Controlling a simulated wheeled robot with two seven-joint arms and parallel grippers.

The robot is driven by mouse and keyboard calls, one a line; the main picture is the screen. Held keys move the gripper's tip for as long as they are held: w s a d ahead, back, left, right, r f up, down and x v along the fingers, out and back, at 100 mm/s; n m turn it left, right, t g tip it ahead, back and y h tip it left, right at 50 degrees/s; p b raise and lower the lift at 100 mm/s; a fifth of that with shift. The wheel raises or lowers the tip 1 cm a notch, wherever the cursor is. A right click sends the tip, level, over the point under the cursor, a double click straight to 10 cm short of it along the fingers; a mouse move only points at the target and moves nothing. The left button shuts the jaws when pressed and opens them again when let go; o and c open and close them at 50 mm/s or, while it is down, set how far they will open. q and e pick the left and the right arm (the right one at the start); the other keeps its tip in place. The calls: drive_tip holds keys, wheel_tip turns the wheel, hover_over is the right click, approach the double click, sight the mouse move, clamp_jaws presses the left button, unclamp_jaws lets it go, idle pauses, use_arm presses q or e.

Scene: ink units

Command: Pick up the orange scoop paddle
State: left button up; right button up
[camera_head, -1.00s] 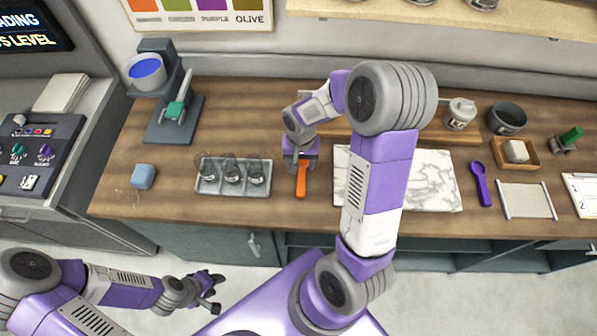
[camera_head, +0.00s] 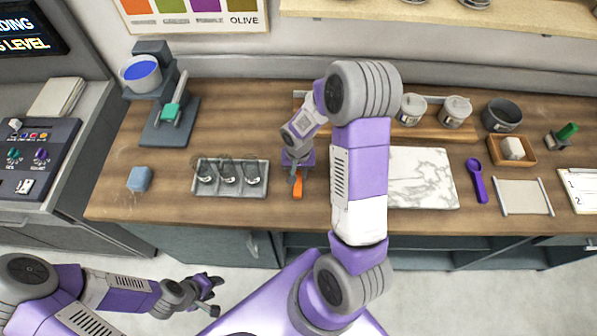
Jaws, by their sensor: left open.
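The orange scoop paddle (camera_head: 297,188) lies on the wooden counter, right of the tray of glass jars. Only its near part shows; the rest is hidden under my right gripper. My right gripper (camera_head: 296,174) points down over the paddle's far part, with a grey finger beside the orange. Whether its jaws are closed on the paddle is too small to tell. My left gripper (camera_head: 210,291) is open and empty, low in front of the counter, far from the paddle.
A grey tray with glass jars (camera_head: 230,193) stands left of the paddle. A marble slab (camera_head: 425,180) lies to the right, partly behind my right arm. A purple scoop (camera_head: 477,180) lies further right.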

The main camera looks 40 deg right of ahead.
sight(298, 174)
clamp_jaws()
wheel_tip(298, 174, up, 10)
drive_tip(key=shift+p, duration=0.45)
drive_tip(key=shift+o, duration=0.2)
unclamp_jaws()
clamp_jaws()
